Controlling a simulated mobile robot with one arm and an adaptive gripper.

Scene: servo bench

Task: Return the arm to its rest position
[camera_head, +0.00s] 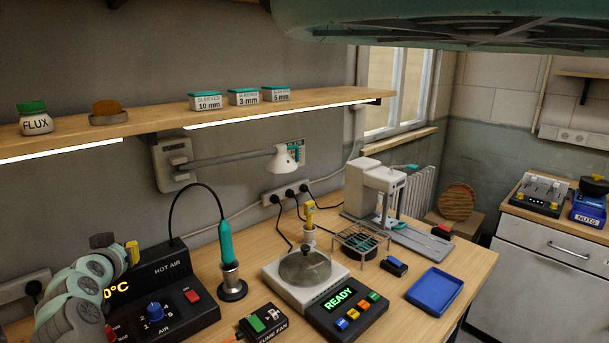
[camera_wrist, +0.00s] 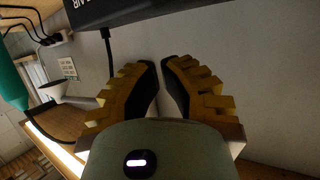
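My gripper (camera_head: 118,246) is at the lower left of the head view, in front of the hot air station (camera_head: 160,299) and partly over it. In the wrist view the gripper (camera_wrist: 161,66) shows two yellow ridged fingers with black inner pads. The tips lie close together, with a narrow gap that widens toward the palm. Nothing is seen between them. Whether this is fully shut is unclear. Beyond the fingers is plain grey wall.
A teal hot air handle (camera_head: 226,242) stands in its holder close by. A hot plate (camera_head: 300,281) with a glass-lidded dish, a blue tray (camera_head: 434,291) and a press (camera_head: 375,193) stand further right. A shelf (camera_head: 160,114) with a flux jar (camera_head: 35,119) runs above.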

